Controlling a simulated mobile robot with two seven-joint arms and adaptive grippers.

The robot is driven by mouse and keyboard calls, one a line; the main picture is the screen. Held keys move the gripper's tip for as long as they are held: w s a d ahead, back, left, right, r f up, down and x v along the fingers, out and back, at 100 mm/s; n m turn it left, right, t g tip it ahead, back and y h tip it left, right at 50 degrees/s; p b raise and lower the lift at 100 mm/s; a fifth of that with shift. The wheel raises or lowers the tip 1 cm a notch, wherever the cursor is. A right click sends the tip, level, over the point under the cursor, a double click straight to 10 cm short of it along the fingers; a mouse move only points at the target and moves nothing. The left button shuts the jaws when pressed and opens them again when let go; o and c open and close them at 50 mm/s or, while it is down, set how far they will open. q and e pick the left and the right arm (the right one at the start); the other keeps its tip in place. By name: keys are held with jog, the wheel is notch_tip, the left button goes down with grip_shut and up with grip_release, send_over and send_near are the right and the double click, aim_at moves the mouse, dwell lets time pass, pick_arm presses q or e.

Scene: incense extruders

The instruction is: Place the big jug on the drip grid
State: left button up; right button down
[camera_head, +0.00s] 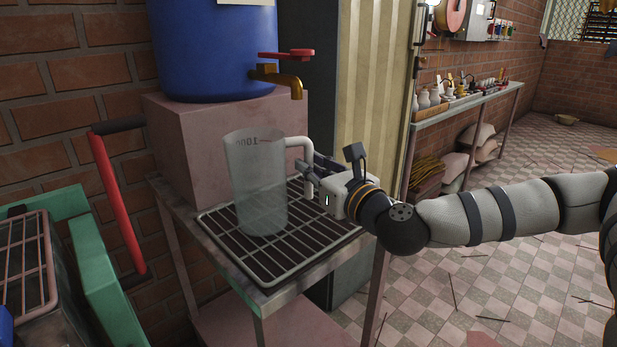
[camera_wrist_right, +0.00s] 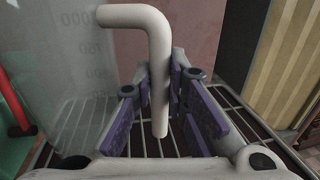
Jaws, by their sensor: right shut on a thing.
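The big jug (camera_head: 257,185) is a translucent, tall measuring jug with volume marks and a white handle (camera_head: 299,150). It stands upright over the drip grid (camera_head: 303,237), a dark tray with a pale wire rack. Its base appears to rest on the wires, though I cannot tell for sure. My right gripper (camera_head: 308,172) is shut on the handle at the jug's right side. In the right wrist view the handle (camera_wrist_right: 158,75) runs down between the purple finger pads, with the jug's wall (camera_wrist_right: 70,80) at left. My left gripper is not in view.
A blue barrel (camera_head: 213,50) with a brass tap (camera_head: 284,78) and red lever stands on a pink block (camera_head: 205,145) behind the jug. A metal stand (camera_head: 330,266) carries the grid. A green frame with a red handle (camera_head: 118,205) is at left. Tiled floor is open at right.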

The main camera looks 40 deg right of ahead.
jog(key=shift+f, duration=0.7)
jog(key=shift+r, duration=0.15)
jog(key=c, duration=2)
grip_release()
jog(key=shift+f, duration=0.2)
jog(key=o, duration=0.4)
jog(key=shift+r, duration=0.1)
